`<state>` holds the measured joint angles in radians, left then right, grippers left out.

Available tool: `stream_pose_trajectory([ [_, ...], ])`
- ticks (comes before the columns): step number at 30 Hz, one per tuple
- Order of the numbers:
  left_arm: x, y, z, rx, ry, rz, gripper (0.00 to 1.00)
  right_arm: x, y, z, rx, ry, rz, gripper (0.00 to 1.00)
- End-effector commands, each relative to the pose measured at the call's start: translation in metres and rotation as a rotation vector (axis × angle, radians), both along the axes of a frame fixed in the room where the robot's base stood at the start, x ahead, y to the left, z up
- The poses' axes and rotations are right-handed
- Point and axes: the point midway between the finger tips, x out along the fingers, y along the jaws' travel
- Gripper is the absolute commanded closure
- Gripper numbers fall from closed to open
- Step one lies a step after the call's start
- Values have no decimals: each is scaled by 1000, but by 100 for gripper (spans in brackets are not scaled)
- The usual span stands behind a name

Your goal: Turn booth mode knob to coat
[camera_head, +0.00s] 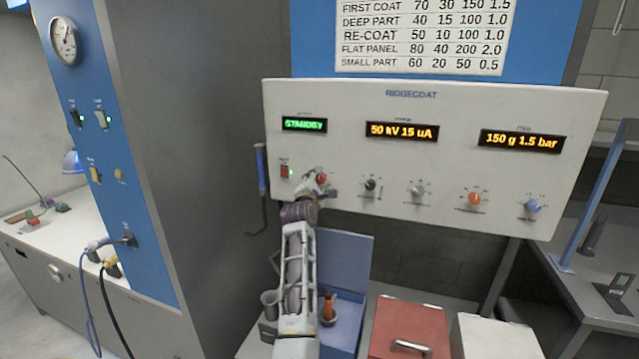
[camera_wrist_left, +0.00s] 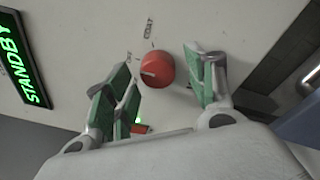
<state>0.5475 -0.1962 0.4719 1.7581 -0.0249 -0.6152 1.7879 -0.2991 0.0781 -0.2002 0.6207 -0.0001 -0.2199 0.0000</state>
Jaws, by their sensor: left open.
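The red booth mode knob (camera_wrist_left: 158,69) sits on the white control panel and also shows in the head view (camera_head: 320,177), partly covered by my left gripper. A "COAT" label (camera_wrist_left: 149,28) is printed beside the knob in the wrist view. The pale pointer line on the knob does not point at that label. My left gripper (camera_wrist_left: 168,84) is open, with its green-padded fingers on either side of the knob; I cannot tell whether they touch it. It also shows in the head view (camera_head: 318,185). The green display (camera_head: 304,125) reads STANDBY. My right gripper is not in view.
Other knobs, black (camera_head: 371,184), grey (camera_head: 417,190), orange (camera_head: 474,198) and blue (camera_head: 532,206), line the panel to the right. A lit red switch (camera_head: 285,171) is close on the left. Below are a blue box (camera_head: 342,262) and a red box (camera_head: 410,318).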

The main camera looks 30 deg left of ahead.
Motion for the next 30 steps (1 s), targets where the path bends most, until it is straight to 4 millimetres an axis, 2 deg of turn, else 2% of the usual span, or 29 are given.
stream_pose_trajectory([
  [8, 0, 0, 0, 0, 0, 0, 45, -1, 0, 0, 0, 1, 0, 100],
  [18, 0, 0, 0, 0, 1, -1, 88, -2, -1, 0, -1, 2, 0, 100],
  [19, 0, 0, 0, 0, 1, -1, 90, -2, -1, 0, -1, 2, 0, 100],
  [30, 0, 0, 0, 38, 11, -1, 90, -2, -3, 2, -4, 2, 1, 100],
])
